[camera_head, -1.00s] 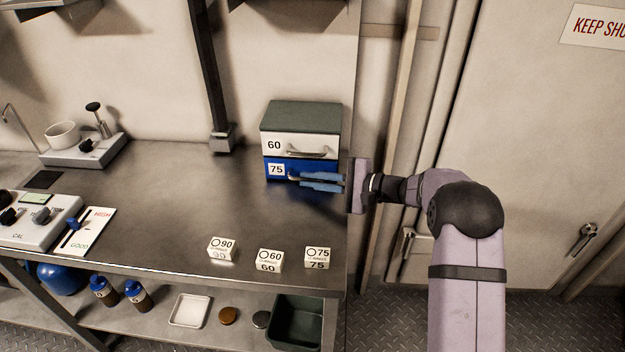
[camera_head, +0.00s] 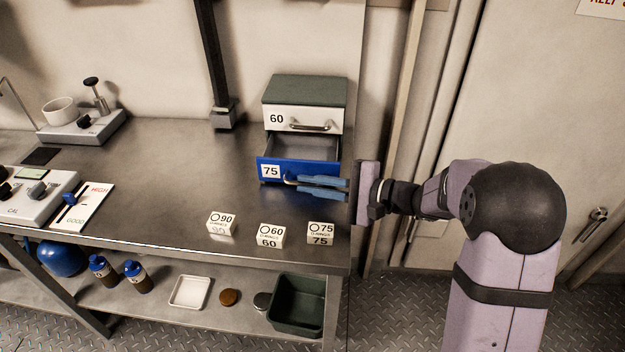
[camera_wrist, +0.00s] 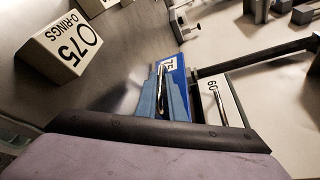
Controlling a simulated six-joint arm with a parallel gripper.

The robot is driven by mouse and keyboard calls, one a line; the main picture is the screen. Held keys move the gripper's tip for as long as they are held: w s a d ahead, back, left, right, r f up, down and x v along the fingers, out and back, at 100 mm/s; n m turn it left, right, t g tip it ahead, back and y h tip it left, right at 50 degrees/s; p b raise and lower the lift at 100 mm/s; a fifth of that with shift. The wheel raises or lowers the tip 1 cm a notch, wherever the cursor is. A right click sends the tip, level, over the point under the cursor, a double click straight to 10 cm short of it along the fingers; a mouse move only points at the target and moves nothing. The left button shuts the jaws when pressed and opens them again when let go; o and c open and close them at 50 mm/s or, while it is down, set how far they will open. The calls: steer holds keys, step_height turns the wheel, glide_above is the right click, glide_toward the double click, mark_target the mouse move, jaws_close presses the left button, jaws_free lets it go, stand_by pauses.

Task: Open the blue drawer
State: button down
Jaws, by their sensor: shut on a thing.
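The blue drawer (camera_head: 272,171), marked 75, is the lower drawer of a small green-topped cabinet (camera_head: 305,90). It stands pulled out, and its grey inside shows empty where visible. The white drawer (camera_head: 285,118) above it, marked 60, is closed. My gripper (camera_head: 292,182) comes from the right, with its blue fingers shut on the blue drawer's handle. In the wrist view the fingers (camera_wrist: 161,92) close around the metal handle on the blue front (camera_wrist: 180,75). The fingers hide part of the handle.
Three white blocks marked 90 (camera_head: 221,224), 60 (camera_head: 270,235) and 75 (camera_head: 320,233) stand near the bench's front edge, below the drawer. A dark post (camera_head: 212,65) rises left of the cabinet. The bench (camera_head: 180,180) is clear left of the drawer.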

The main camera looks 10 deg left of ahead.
steer(key=c, duration=1.9)
jaws_free()
steer(key=shift+o, duration=0.2)
steer(key=shift+d, duration=0.1)
steer(key=shift+v, duration=3.6)
steer(key=shift+r, duration=0.1)
